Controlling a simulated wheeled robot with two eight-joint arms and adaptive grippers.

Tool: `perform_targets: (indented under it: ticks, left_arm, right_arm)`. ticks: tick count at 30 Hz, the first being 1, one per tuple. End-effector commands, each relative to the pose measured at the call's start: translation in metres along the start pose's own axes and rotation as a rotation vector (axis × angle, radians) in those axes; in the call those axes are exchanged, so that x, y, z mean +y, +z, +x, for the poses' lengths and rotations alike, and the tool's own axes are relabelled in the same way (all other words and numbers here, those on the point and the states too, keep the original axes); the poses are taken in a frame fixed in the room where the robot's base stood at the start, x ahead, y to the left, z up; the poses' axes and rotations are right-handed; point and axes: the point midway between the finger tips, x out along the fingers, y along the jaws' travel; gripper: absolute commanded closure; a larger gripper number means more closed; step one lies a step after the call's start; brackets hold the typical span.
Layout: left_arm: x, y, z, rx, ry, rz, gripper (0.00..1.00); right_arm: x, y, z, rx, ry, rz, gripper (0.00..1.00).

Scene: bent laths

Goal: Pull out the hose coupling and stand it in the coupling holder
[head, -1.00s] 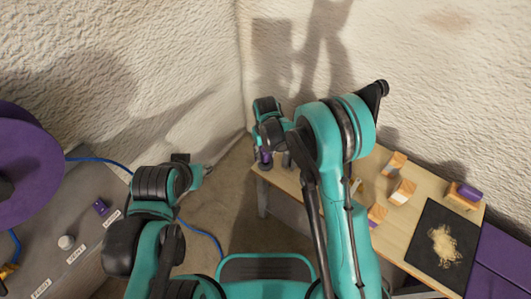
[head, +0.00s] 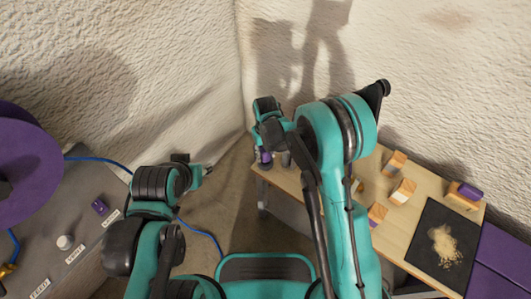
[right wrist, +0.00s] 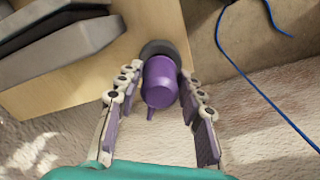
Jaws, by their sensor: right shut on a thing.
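A purple rounded piece with a dark grey collar (right wrist: 160,85), which looks like the coupling, sits between the fingers of my right gripper (right wrist: 158,92) in the right wrist view. The fingers hold it on both sides, beside a wooden surface. In the head view this purple piece (head: 264,157) shows below my right gripper at the table's left end. I cannot tell whether its collar is part of a holder. My left gripper (head: 207,171) points right over the floor gap; its fingertips are too small to read.
A grey bench (head: 45,205) at left carries a purple reel (head: 28,165), a white knob (head: 65,242), a small purple block (head: 100,207) and labels. A blue hose (head: 95,160) runs to the floor. The wooden table (head: 412,225) holds several wooden blocks and a black mat (head: 420,243).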

Motion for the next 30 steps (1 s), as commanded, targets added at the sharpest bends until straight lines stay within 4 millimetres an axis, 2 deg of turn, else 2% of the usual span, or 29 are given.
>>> perform_targets:
  ticks: [30]
  left_arm:
    - [0.0,0.0,0.0,0.0,0.0,0.0,0.64]
  right_arm:
    - [0.0,0.0001,0.008,0.0,0.0,0.0,1.0]
